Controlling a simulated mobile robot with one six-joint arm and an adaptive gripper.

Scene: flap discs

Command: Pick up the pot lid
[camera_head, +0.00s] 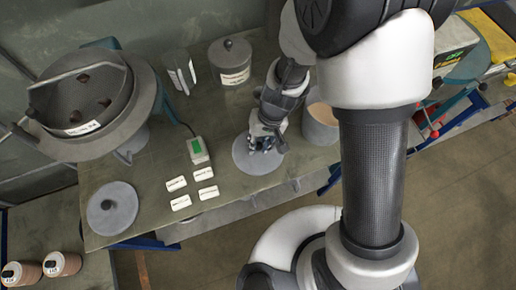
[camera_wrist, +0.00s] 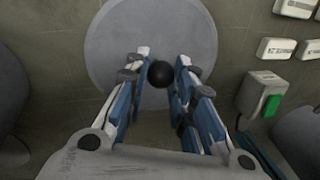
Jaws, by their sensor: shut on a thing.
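The pot lid (camera_head: 247,164) is a flat grey disc with a dark round knob, lying at the front middle of the table. In the wrist view the lid (camera_wrist: 120,40) fills the upper middle, with its black knob between the fingers. My gripper (camera_head: 265,147) reaches down over the lid from above. In the wrist view my gripper (camera_wrist: 160,82) is shut on the knob, one blue-and-white finger on each side. I cannot tell any gap between the lid and the table. A second grey lid (camera_head: 112,209) lies at the table's front left.
An open grey pot (camera_head: 320,127) stands close right of the lid. A lidded canister (camera_head: 231,65) is behind. A large round machine (camera_head: 130,125) fills the table's left side.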

